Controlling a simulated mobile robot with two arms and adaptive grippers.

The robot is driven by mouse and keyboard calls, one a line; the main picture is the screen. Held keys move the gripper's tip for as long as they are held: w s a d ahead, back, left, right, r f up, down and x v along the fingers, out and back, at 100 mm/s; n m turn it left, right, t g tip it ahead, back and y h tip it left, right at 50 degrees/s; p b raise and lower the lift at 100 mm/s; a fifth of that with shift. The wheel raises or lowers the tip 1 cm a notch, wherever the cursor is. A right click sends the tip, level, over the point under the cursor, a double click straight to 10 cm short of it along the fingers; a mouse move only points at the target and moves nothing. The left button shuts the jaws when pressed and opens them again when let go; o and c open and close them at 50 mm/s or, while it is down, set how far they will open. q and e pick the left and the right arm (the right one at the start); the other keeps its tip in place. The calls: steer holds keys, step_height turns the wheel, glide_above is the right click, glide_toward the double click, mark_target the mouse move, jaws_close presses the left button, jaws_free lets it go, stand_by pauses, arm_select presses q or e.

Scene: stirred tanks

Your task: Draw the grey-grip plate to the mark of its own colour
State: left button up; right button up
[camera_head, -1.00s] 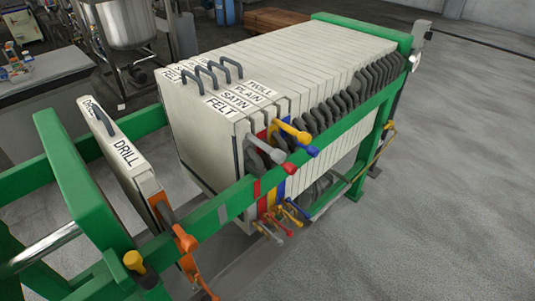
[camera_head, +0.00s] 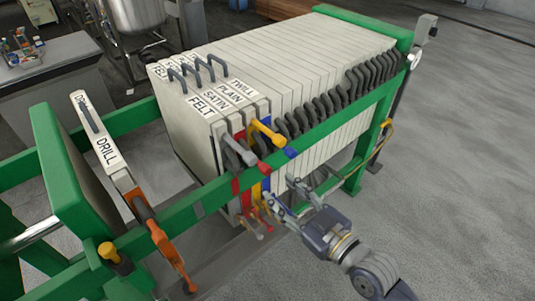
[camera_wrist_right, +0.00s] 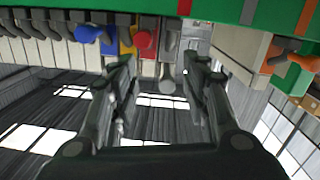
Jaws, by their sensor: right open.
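The plate labelled FELT (camera_head: 190,128) is the near plate of the stack and bears the grey grip (camera_head: 239,150). The grey grip (camera_wrist_right: 168,50) also shows in the right wrist view, ahead between my fingers. A grey mark (camera_head: 198,210) is on the green side rail, left of the red mark (camera_head: 236,187); it shows in the wrist view too (camera_wrist_right: 249,11). My right gripper (camera_head: 287,199) is open and empty, outside the rail and right of the lower grip ends, apart from them as far as I see. It spans the wrist view (camera_wrist_right: 158,70). My left gripper is not in view.
The DRILL plate (camera_head: 108,150) with its orange grip (camera_head: 160,238) stands apart at the left, with a gap before the stack. Red (camera_head: 250,160), yellow (camera_head: 265,130) and blue grips (camera_head: 290,152) crowd beside the grey one. Open floor lies at the right.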

steer(key=y, duration=0.1)
glide_toward(254, 163)
steer(key=shift+n, duration=0.3)
steer(key=p+x, duration=0.2)
steer(key=x, duration=0.9)
jaws_close()
